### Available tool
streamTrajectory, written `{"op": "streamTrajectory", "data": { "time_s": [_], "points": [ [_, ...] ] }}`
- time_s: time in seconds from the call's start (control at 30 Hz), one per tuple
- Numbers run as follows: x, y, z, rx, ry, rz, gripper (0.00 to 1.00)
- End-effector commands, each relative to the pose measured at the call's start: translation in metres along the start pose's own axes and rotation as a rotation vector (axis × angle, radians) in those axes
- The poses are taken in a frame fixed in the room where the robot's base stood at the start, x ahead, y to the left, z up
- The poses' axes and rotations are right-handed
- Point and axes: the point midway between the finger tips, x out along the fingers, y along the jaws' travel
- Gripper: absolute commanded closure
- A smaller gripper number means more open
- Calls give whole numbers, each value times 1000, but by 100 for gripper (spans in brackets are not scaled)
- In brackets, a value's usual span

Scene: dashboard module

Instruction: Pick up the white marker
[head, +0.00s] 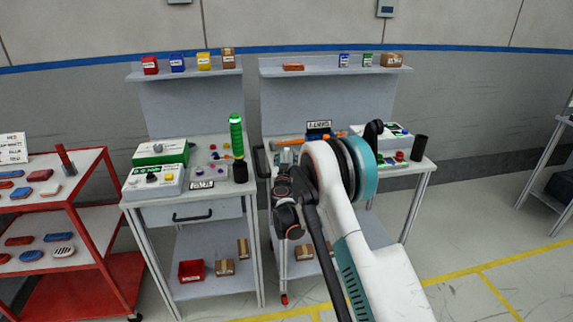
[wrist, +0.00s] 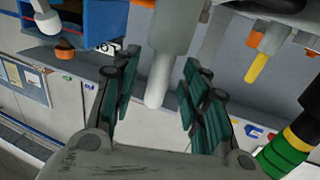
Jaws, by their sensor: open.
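In the wrist view a white cylinder, which looks like the white marker (wrist: 170,50), points down between the two fingers of my gripper (wrist: 160,75). Its upper part is wider and its lower end is narrower and rounded. The dark green finger pads stand apart on its left and right, with a gap visible on each side. My gripper is open and is not closed on the marker.
A yellow and orange marker-like piece (wrist: 260,60) hangs to the right in the wrist view. A blue box-like part (wrist: 98,22) is at the upper left. A green cylinder stack (wrist: 284,152) is at the lower right; it stands on the left workbench (head: 213,209) in the head view.

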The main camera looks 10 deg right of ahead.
Motion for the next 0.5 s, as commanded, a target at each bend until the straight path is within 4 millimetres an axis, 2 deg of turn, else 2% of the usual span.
{"op": "streamTrajectory", "data": {
  "time_s": [0.17,0.43,0.5],
  "points": [
    [19,0,2,0,0,1,59],
    [22,0,0,0,0,0,59],
    [22,0,0,0,0,0,75]
  ]
}}
